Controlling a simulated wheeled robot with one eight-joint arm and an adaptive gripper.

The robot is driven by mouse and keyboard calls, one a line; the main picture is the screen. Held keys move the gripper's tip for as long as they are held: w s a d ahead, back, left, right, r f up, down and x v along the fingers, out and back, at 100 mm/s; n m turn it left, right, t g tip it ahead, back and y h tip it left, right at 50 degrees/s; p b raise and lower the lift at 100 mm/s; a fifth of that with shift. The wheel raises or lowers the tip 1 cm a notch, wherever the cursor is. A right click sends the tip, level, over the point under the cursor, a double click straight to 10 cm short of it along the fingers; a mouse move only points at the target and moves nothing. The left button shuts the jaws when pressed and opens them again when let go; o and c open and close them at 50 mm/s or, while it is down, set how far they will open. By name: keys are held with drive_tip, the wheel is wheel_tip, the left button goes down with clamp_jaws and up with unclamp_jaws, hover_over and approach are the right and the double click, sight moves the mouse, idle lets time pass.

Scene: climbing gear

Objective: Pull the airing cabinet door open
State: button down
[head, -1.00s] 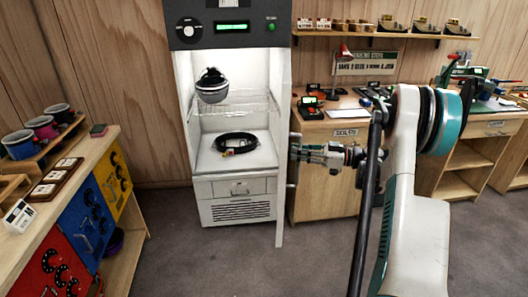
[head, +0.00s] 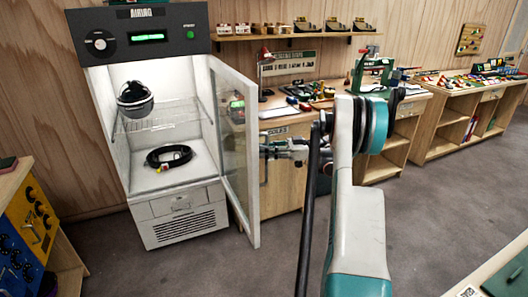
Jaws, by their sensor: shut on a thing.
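The airing cabinet (head: 183,201) stands at the left with its bright inside showing. Its glass-paned door (head: 252,215) stands open, hinged at the cabinet's right side and swung out towards me, with its inner face visible. The vertical door handle (head: 265,174) shows just past the door's free edge, on the outer side. My gripper (head: 267,150) reaches in from the right and is shut on the handle. The door's edge partly hides the fingertips. A dark helmet (head: 135,98) is on the wire shelf, and a black coiled loop (head: 169,157) lies on the cabinet floor.
A wooden workbench (head: 284,187) with tools stands right behind the door and gripper. A wall shelf (head: 290,36) hangs above it. Another bench (head: 450,131) is at the far right. A wooden unit with coloured panels (head: 30,220) is at the left. Grey floor (head: 180,270) is clear before the cabinet.

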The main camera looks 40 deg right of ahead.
drive_tip(key=c, duration=1.7)
unclamp_jaws()
drive_tip(key=shift+s, duration=0.1)
drive_tip(key=shift+o, duration=0.2)
drive_tip(key=shift+d, duration=0.1)
drive_tip(key=v, duration=1.2)
drive_tip(key=shift+r, duration=0.1)
